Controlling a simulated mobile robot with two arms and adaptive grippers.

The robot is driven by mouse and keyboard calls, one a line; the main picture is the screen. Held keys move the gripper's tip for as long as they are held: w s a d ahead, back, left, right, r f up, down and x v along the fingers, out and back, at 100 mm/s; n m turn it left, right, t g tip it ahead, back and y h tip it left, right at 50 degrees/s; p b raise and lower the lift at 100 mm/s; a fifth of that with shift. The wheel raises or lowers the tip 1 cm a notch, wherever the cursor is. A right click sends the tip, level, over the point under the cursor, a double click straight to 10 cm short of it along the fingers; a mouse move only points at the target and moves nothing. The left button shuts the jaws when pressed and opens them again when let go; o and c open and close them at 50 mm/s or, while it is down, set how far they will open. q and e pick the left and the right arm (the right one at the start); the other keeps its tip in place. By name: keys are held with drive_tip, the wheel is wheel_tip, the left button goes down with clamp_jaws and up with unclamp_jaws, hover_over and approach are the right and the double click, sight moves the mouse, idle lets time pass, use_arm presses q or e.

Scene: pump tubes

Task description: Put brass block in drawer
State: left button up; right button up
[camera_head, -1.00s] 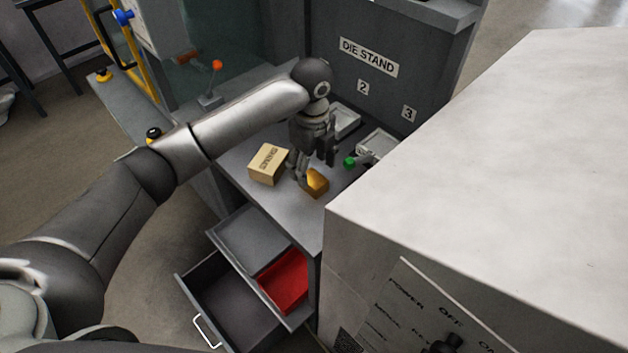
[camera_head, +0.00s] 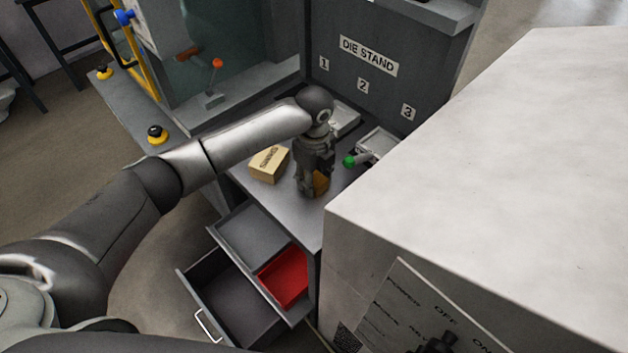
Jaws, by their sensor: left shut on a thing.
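The brass block (camera_head: 321,182) is on or just above the grey bench top, partly hidden by my left gripper (camera_head: 311,187). The gripper points down and is shut on the block. Below the bench are two open drawers. The upper drawer (camera_head: 238,222) has a grey compartment and a red one (camera_head: 284,279). The lower drawer (camera_head: 190,284) is pulled out further, with a pale handle, and looks empty where it shows. My right gripper is not in view.
A tan labelled box (camera_head: 268,164) sits on the bench left of the gripper. A green-knobbed part (camera_head: 350,161) and a tray stand to the right. A large pale cabinet (camera_head: 470,180) blocks the right side. The grey DIE STAND panel (camera_head: 385,85) rises behind.

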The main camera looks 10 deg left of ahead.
use_arm(q)
clamp_jaws()
drive_tip(key=shift+w+r, duration=0.1)
drive_tip(key=shift+r, duration=0.1)
